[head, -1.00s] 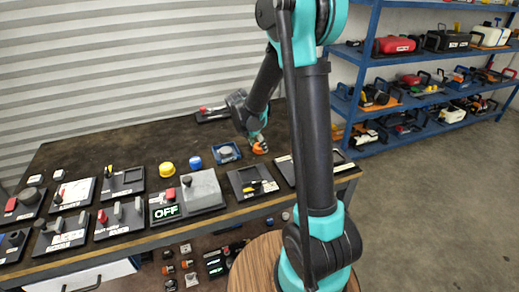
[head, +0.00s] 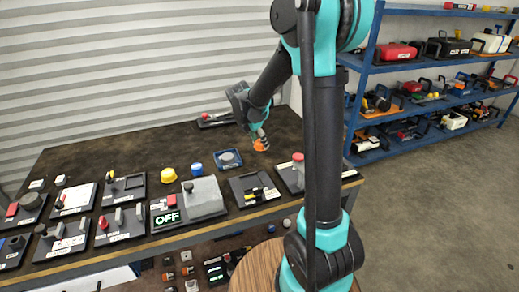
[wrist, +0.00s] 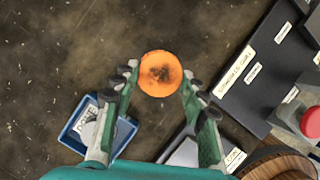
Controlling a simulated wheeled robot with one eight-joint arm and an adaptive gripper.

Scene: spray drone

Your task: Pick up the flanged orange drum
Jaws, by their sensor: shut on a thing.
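The orange drum (wrist: 160,74) shows in the wrist view as a round orange top with a dark, scorched-looking middle. My gripper (wrist: 160,84) is shut on it, with one green finger on each side of it. In the head view the small orange drum (head: 261,145) is at the tip of my gripper (head: 260,138), over the right part of the dark bench. The flange cannot be made out. I cannot tell for certain how far the drum is above the bench top.
A blue tray with a grey round piece (head: 228,159) is left of the drum. A yellow cap (head: 168,175) and a blue cap (head: 197,169) stand further left. Several switch panels line the bench's front edge. A panel with a red-topped jar (head: 298,160) is to the right.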

